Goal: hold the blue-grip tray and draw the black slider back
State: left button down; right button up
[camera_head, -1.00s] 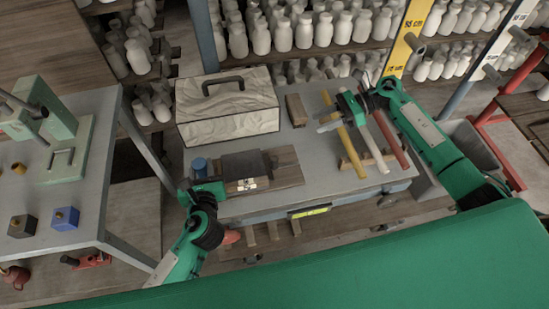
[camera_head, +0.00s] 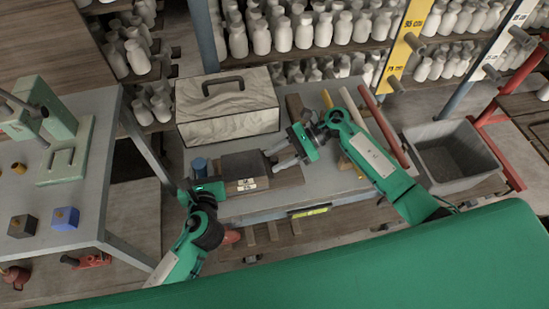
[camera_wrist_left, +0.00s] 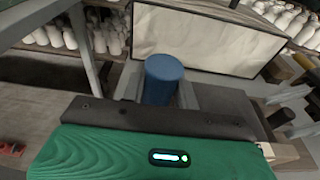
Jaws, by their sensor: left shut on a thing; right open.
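A blue grip (camera_head: 199,164) stands at the left end of the tray on the grey bench. My left gripper (camera_wrist_left: 160,92) is shut on this grip, with a finger on either side of it in the left wrist view.
A pale patterned box (camera_head: 228,118) with a dark handle stands behind the tray. Coloured rods (camera_head: 383,125) lie at the bench's right. A grey bin (camera_head: 452,155) is beyond the bench's right edge. Bottle shelves fill the back.

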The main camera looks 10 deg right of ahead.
pick_arm(q)
jog(key=shift+f, duration=0.2)
pick_arm(e)
jog(key=shift+a+f, duration=0.25)
jog(key=shift+a, duration=0.3)
grip_shut()
jog(key=shift+d, duration=2.35)
pick_arm(q)
jog(key=shift+a, duration=0.1)
pick_arm(e)
jog(key=shift+c, duration=1.5)
grip_release()
jog(key=o, duration=0.3)
pick_arm(q)
jog(key=shift+r, duration=0.1)
pick_arm(e)
jog(key=v, duration=1.2)
